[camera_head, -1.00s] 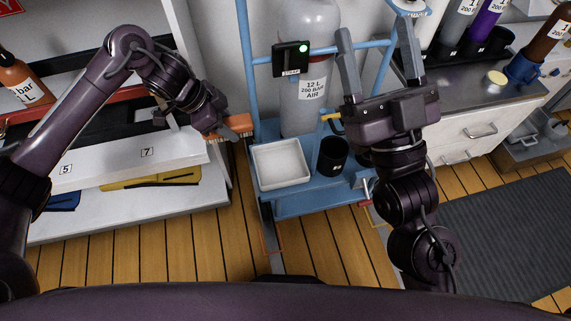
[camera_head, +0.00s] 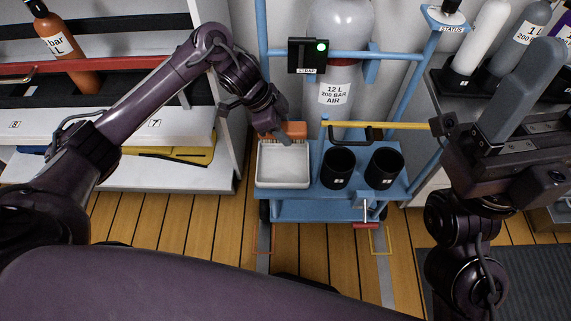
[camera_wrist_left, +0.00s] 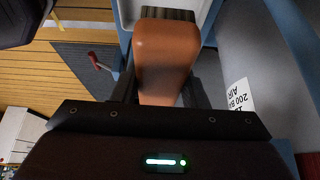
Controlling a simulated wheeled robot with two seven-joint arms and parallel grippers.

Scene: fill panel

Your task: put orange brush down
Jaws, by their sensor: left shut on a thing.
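The orange brush (camera_head: 292,130) is in my left gripper (camera_head: 285,138), over the back edge of the white tray (camera_head: 283,178) on the blue cart. In the left wrist view the brush's orange back (camera_wrist_left: 165,50) fills the space between the fingers, and dark bristles show at its far end. Whether the brush touches the tray is unclear.
Two black cups (camera_head: 338,167) stand on the cart right of the tray, with a yellow bar (camera_head: 380,125) behind them. A grey air cylinder (camera_head: 343,20) stands at the back of the cart. A white shelf (camera_head: 150,128) is at the left. Wooden floor lies in front.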

